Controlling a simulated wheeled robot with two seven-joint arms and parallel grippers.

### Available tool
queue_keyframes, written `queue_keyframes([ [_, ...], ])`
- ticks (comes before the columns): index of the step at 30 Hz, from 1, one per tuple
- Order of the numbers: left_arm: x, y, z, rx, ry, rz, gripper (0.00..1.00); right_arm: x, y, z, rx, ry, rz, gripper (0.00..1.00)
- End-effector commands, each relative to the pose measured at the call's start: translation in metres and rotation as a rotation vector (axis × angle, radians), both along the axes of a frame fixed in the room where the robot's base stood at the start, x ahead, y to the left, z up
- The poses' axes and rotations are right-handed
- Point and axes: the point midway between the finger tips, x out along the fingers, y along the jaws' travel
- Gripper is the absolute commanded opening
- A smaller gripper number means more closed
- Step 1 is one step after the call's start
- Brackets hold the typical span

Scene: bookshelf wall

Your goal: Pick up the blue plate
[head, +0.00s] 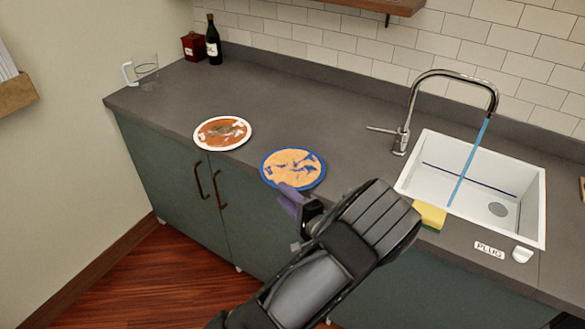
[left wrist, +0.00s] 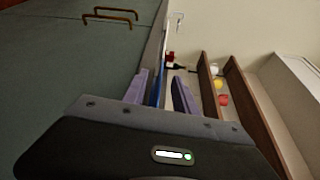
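The blue plate (head: 293,165) has orange-brown stains over its middle and lies at the counter's front edge in the head view. My left gripper (head: 289,193) is at the plate's near rim, with its purple fingers partly over that rim. In the left wrist view the plate shows as a thin blue strip (left wrist: 159,88) between the two purple fingers of my left gripper (left wrist: 160,82). The fingers stand apart, with visible space beside the strip. I cannot tell whether either finger touches it. My right gripper is not in view.
A white-rimmed stained plate (head: 223,133) lies to the left on the grey counter (head: 330,110). A sink (head: 475,185) with a faucet (head: 402,130) and a sponge (head: 429,215) are at right. A bottle (head: 213,45), red box (head: 194,46) and glass mug (head: 146,70) stand far left.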

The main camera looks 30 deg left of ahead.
Motion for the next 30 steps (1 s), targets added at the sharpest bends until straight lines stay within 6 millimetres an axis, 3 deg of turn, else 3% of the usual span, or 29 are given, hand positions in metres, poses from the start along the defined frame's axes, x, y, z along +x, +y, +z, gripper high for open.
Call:
queue_keyframes([
  [5,0.006,0.017,0.0,0.0,0.0,0.002,0.34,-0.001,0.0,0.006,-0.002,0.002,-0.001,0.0],
  [16,0.008,0.021,0.001,-0.001,0.0,0.002,0.34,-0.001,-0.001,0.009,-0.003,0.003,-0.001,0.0],
  [23,0.019,0.05,0.004,0.0,0.002,0.004,0.34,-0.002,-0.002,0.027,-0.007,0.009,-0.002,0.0],
  [30,0.027,0.066,-0.001,-0.001,0.002,0.001,0.34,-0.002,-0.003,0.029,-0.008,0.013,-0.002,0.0],
])
